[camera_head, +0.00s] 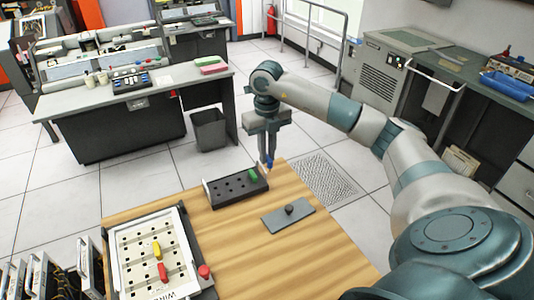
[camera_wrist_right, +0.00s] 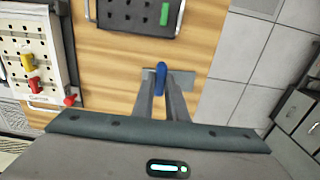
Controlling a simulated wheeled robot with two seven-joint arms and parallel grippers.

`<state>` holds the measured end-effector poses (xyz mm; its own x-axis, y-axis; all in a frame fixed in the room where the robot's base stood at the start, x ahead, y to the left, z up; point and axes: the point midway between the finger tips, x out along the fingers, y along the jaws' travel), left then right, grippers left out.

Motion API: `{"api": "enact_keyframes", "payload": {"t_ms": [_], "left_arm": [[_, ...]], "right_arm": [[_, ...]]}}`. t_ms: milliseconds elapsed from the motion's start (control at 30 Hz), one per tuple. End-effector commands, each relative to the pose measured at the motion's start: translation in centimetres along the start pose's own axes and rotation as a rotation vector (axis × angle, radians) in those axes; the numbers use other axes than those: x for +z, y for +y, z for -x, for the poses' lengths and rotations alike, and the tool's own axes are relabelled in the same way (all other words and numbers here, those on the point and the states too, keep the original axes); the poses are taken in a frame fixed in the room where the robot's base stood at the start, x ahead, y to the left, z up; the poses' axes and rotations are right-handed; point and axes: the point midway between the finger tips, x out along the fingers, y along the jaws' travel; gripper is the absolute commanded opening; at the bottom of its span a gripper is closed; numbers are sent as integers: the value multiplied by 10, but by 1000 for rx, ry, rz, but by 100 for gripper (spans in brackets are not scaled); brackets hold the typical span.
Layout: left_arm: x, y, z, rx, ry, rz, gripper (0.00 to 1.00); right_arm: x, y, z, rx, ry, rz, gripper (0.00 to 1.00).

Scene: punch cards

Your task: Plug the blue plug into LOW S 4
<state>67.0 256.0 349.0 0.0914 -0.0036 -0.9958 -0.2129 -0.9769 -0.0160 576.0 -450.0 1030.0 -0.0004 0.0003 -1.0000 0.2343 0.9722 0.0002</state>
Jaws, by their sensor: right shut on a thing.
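The blue plug (camera_wrist_right: 161,75) is held between the fingertips of my right gripper (camera_wrist_right: 162,84) in the right wrist view. In the head view the right gripper (camera_head: 267,160) hangs pointing down near the far edge of the wooden table, with the blue plug (camera_head: 270,163) small at its tips. The white punched panel (camera_head: 127,268) lies in its dark frame at the left of the table. It carries a yellow plug (camera_head: 156,250) and a red plug (camera_head: 163,271). Its socket labels are too small to read. My left gripper is not in view.
A black holed block (camera_head: 230,190) with a green plug (camera_head: 253,174) stands left of the right gripper. A grey plate (camera_head: 300,217) with a dark knob (camera_head: 289,210) lies nearer. A red knob (camera_head: 205,271) sits beside the panel. Bare wood (camera_head: 240,245) lies between them.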

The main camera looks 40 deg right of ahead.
Motion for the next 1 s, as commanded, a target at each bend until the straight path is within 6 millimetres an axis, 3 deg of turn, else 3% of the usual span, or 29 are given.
{"api": "enact_keyframes", "payload": {"t_ms": [267,467,667,1000], "left_arm": [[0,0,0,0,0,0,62],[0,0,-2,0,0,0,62],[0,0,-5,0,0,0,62],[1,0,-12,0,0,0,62]], "right_arm": [[0,1,0,0,0,10,0],[-4,13,-1,3,-1,134,0],[-15,42,-2,7,-4,458,0],[-51,106,-5,13,-10,1268,0]]}}
